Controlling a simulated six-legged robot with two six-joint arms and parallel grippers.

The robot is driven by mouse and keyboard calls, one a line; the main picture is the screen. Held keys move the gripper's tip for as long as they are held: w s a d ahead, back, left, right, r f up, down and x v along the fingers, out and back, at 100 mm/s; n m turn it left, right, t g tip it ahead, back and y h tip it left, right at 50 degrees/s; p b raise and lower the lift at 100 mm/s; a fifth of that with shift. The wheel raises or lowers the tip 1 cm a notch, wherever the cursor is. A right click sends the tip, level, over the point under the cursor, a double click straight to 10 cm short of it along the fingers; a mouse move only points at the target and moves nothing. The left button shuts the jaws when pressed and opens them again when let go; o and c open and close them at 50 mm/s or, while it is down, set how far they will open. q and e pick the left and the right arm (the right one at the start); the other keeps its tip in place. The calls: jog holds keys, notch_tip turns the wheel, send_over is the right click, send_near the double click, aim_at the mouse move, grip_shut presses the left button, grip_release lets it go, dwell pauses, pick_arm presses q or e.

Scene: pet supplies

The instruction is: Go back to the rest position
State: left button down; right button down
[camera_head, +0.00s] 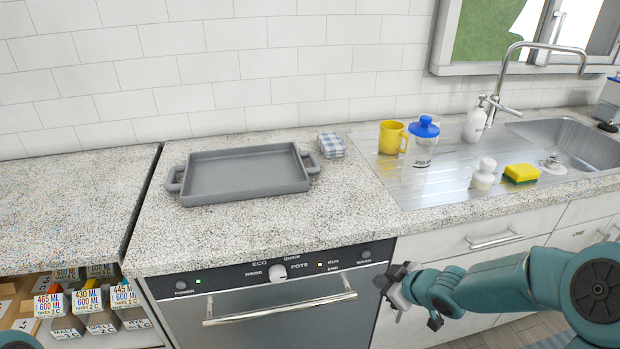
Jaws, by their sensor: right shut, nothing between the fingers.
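My right gripper (395,288) is at the end of the teal arm that comes in from the right. It is shut and empty, in front of the right side of the dishwasher (275,305), below the counter edge. I cannot tell whether it touches the front. My left gripper is not in view; only a small dark and teal piece of mine shows at the bottom left corner.
A grey tray (245,178) and a folded checked cloth (331,145) lie on the speckled counter (330,215). A yellow mug (392,137), a blue-lidded container (422,140), a small white bottle (484,175) and a sponge (521,173) stand by the sink (572,140). An open drawer with labelled boxes (88,300) is at lower left.

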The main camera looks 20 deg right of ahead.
jog(key=s+a+f+g+y+p, duration=0.1)
jog(key=s+a+f+g+p, duration=0.1)
jog(key=s+a+f, duration=0.3)
jog(key=s+a+f+g+y+p, duration=0.1)
jog(key=s+a+f+g+p, duration=0.1)
jog(key=a+f, duration=0.35)
jog(key=s+a+f+m+g, duration=0.2)
jog(key=s+a+m, duration=0.1)
jog(key=s, duration=0.5)
jog(key=s+a+f+m+g+p, duration=0.1)
jog(key=s+a+f+m+g, duration=0.1)
jog(key=s+m, duration=0.4)
jog(key=shift+s+a+f+g+h, duration=0.3)
jog(key=shift+s+a+f, duration=0.5)
jog(key=shift+s+a, duration=0.5)
jog(key=shift+s+d, duration=0.15)
